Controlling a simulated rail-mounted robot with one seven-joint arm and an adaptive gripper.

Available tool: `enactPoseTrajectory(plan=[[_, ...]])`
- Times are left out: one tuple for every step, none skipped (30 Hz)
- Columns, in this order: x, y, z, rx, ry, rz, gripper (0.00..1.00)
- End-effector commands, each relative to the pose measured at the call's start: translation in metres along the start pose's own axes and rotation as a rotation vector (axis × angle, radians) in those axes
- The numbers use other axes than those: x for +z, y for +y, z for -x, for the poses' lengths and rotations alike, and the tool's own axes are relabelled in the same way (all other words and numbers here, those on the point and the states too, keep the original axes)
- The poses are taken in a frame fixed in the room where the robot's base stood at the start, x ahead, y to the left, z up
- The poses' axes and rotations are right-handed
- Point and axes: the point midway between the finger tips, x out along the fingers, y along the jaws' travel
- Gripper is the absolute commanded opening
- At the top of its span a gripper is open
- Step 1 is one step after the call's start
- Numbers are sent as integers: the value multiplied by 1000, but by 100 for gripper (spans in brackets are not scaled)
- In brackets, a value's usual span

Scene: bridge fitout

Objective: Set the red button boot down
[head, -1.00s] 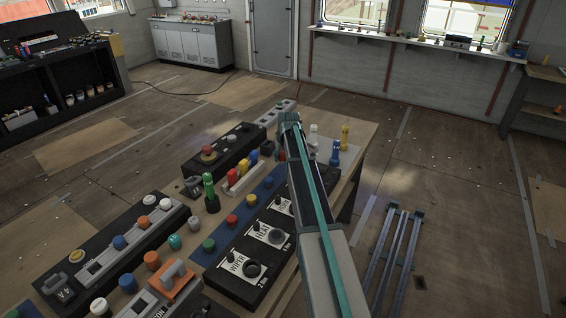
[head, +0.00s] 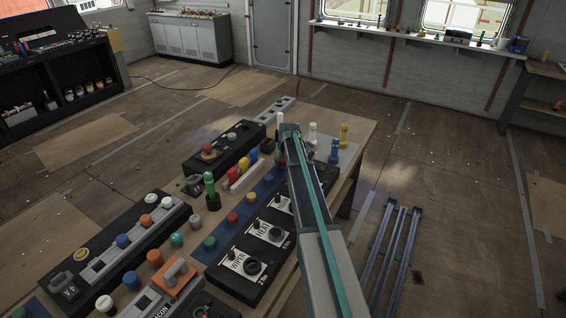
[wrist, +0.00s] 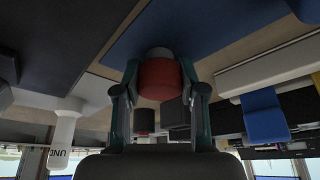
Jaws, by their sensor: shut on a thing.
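The red button boot (wrist: 159,78) is a short red cylinder with a grey end, between the two fingers of my gripper (wrist: 159,88) in the wrist view. My gripper is shut on it. A blue mat (wrist: 190,25) lies close by it in that view; I cannot tell whether the boot touches a surface. In the head view my gripper (head: 289,131) is over the far part of the wooden bench (head: 352,133), and my arm hides the boot there.
A blue strip (head: 245,205) with coloured buttons runs left of my arm, beside the black wiper panel (head: 255,250). A green-handled thing (head: 210,185) stands at left.

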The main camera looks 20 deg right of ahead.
Motion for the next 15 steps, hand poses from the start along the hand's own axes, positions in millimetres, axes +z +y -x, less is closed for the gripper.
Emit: enactPoseTrajectory(plan=[[1, 0, -2, 0, 0, 0, 13], [1, 0, -3, 0, 0, 0, 13], [1, 0, -3, 0, 0, 0, 42], [1, 0, -3, 0, 0, 0, 47], [1, 0, -3, 0, 0, 0, 52], [1, 0, -2, 0, 0, 0, 59], [1, 0, -2, 0, 0, 0, 64], [1, 0, -2, 0, 0, 0, 66], [1, 0, -2, 0, 0, 0, 66], [1, 0, -2, 0, 0, 0, 66], [1, 0, -2, 0, 0, 0, 66], [1, 0, -2, 0, 0, 0, 66], [1, 0, -2, 0, 0, 0, 66], [1, 0, -2, 0, 0, 0, 66], [1, 0, -2, 0, 0, 0, 66]])
